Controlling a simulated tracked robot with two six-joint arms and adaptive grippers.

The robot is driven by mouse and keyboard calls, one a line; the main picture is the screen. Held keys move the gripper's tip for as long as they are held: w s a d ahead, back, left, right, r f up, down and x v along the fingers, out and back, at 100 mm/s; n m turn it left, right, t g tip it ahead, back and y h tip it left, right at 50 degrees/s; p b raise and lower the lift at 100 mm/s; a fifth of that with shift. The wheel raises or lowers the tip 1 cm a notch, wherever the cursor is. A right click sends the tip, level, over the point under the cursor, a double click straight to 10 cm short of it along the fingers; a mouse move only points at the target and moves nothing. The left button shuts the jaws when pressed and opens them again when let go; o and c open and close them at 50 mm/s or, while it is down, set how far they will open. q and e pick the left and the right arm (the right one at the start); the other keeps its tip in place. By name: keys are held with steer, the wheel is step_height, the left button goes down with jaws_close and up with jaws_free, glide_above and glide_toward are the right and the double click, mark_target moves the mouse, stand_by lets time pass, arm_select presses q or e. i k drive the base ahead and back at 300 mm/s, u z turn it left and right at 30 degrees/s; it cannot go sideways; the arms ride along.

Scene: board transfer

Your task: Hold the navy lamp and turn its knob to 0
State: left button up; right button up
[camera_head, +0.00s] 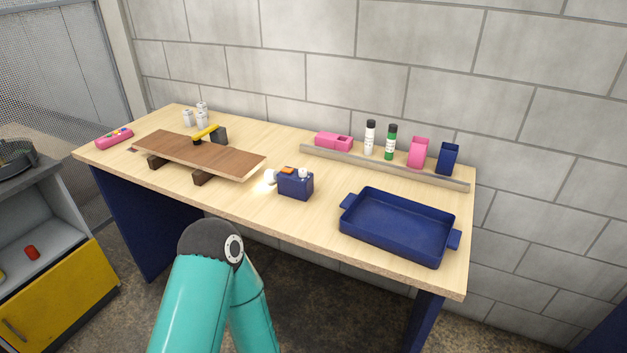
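The navy lamp (294,186) is a small box standing near the front edge of the table, right of the wooden board. A bulb (270,177) at its left end glows warm white. An orange patch (287,170) and a small whitish round piece (303,173), perhaps the knob, show on top. The knob's setting is too small to read. Neither gripper is in view. A teal arm of mine rises from the bottom of the picture, its dark elbow below the table's front edge and apart from the lamp.
A brown board (195,155) lies on dark blocks at left, with a yellow-handled tool (206,132) by its back edge. A navy tray (398,226) sits at right. Bottles (370,138) and cups (418,152) stand behind a grey rail (385,167). The wood between lamp and rail is clear.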

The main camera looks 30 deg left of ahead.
mark_target(303, 171)
steer(key=z, duration=0.8)
steer(key=i, duration=0.2)
steer(key=u, duration=3.3)
steer(key=k, duration=0.45)
steer(key=z, duration=0.65)
steer(key=i, duration=0.25)
steer(key=z, duration=0.6)
steer(key=k, duration=0.45)
steer(key=z, duration=0.3)
steer(key=i, duration=0.2)
steer(key=u, duration=0.15)
